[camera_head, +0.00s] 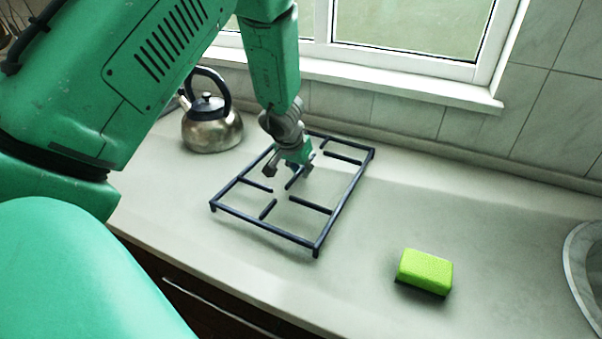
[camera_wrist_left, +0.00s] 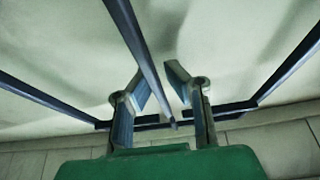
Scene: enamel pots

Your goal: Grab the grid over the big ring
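The grid (camera_head: 336,212) is a dark blue-black rectangular frame with short inward bars, lying flat on the pale counter. My left gripper (camera_head: 289,171) points down over the middle of the grid. In the left wrist view its two fingers (camera_wrist_left: 157,82) are apart, and one inner bar (camera_wrist_left: 140,45) of the grid runs through the gap between them. I see no contact with the bar, and how deep the fingers reach beside it is hard to tell. No big ring shows under the grid. My right gripper is not in view.
A steel kettle (camera_head: 211,128) with a dark handle stands at the back left, near my left arm. A green sponge (camera_head: 425,270) lies right of the grid. A round metal rim (camera_head: 577,268) shows at the right edge. A tiled wall and window are behind. The counter between grid and sponge is clear.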

